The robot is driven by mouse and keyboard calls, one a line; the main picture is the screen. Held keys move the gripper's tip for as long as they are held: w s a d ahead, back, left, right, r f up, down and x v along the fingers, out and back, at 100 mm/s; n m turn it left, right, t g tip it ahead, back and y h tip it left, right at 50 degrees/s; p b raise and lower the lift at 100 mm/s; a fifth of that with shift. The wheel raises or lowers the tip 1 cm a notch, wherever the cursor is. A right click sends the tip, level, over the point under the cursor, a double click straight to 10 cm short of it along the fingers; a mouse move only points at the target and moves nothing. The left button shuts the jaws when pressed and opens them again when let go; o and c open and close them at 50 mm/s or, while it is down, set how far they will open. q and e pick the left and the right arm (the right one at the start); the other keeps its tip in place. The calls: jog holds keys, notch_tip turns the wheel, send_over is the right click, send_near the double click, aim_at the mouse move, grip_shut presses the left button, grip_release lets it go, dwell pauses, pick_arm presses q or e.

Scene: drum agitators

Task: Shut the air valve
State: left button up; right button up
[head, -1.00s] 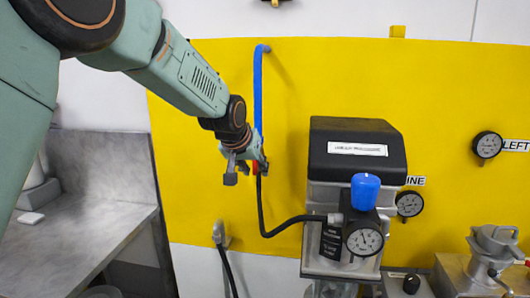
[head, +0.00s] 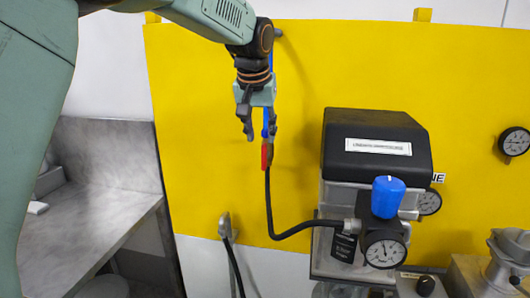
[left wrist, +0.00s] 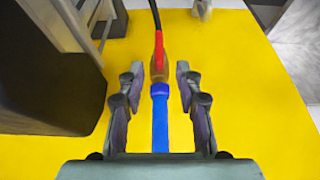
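The air valve has a red handle (head: 265,156) and sits where the blue pipe (head: 270,62) meets a black hose, in front of the yellow panel. In the left wrist view the red handle (left wrist: 159,52) lies in line with the blue pipe (left wrist: 160,125), with a brass-coloured body (left wrist: 160,73) between them. My left gripper (head: 260,140) points down at the valve. In the left wrist view its fingers (left wrist: 159,75) are spread either side of the valve and pipe, with gaps on both sides. It is open and empty. My right gripper is not in view.
A black-topped machine (head: 375,146) with a blue-knobbed regulator (head: 387,197) and gauge (head: 384,250) stands to the right of the valve. The black hose (head: 271,212) runs to it. A grey metal counter (head: 85,230) is at left. The yellow panel (head: 200,120) left of the pipe is clear.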

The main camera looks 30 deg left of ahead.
aim_at(263, 145)
pick_arm(q)
jog(key=x, duration=0.4)
jog(key=p+x, duration=0.1)
jog(key=x, duration=0.2)
jog(key=shift+w+r, duration=0.1)
jog(key=shift+w, duration=0.3)
jog(key=shift+w+a+f, duration=0.1)
jog(key=shift+a+f, duration=0.05)
jog(key=shift+f, duration=0.25)
jog(key=shift+s+d, duration=0.25)
jog(key=shift+s, duration=0.1)
jog(key=shift+w+a+f, duration=0.15)
jog(key=shift+w+f, duration=0.05)
jog(key=shift+w, duration=0.25)
jog(key=c, duration=0.4)
jog(key=shift+c, duration=0.6)
jog(key=shift+s+r, duration=0.1)
grip_shut()
